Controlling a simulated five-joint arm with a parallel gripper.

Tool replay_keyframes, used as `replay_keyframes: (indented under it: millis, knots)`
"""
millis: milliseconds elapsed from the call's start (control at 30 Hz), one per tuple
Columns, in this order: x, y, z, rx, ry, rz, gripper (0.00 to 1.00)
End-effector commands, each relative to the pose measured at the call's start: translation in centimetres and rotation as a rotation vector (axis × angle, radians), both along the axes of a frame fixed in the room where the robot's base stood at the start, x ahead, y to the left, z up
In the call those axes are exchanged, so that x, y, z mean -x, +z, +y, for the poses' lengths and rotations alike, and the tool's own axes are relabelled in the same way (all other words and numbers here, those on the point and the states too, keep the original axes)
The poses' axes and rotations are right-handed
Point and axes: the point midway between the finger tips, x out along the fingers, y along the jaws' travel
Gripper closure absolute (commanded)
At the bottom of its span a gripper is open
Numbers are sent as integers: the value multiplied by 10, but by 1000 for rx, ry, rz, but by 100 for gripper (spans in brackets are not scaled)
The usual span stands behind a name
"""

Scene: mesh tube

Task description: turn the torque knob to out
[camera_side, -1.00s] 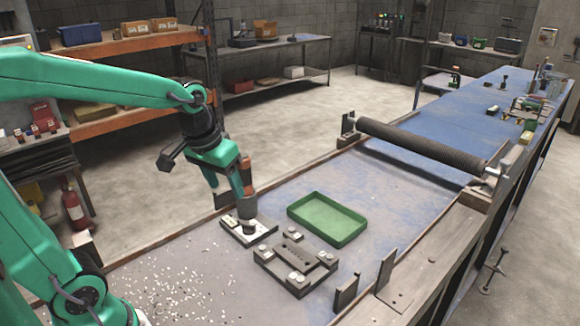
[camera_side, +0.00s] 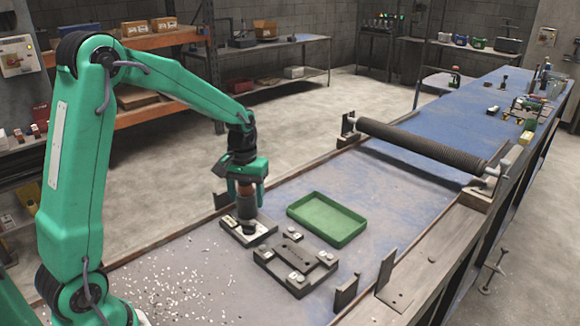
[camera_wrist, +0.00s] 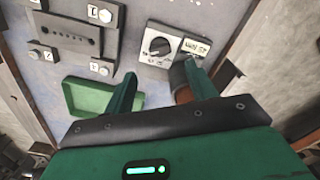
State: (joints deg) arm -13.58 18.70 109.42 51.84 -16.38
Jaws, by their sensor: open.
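The torque knob (camera_wrist: 159,46) is a round dark dial with a pale pointer mark on a white plate (camera_wrist: 146,57), best seen in the wrist view. Its small markings are too blurred to read. A dark cylinder with an orange-brown upper part (camera_side: 247,212) stands upright beside it and also shows in the wrist view (camera_wrist: 179,76). My gripper (camera_side: 246,203) points down over this spot, jaws open, with the upright piece between or just behind the fingers. I cannot tell whether they touch it.
A green tray (camera_side: 327,240) lies to the right. A grey fixture block (camera_side: 296,262) with pale corner pieces sits in front of it. A lettered plate (camera_wrist: 196,45) adjoins the knob. Pale bits are scattered on the bench at left. A long roller (camera_side: 420,148) crosses the bench behind.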

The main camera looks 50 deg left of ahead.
Motion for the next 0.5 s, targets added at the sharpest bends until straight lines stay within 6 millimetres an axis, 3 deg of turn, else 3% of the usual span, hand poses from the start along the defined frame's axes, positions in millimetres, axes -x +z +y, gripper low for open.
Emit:
replay_keyframes:
  millis: [267, 500]
  knots:
    - [0, -2, 0, 0, 2, 2, 44]
    - [0, -18, 0, 1, 1, 4, 44]
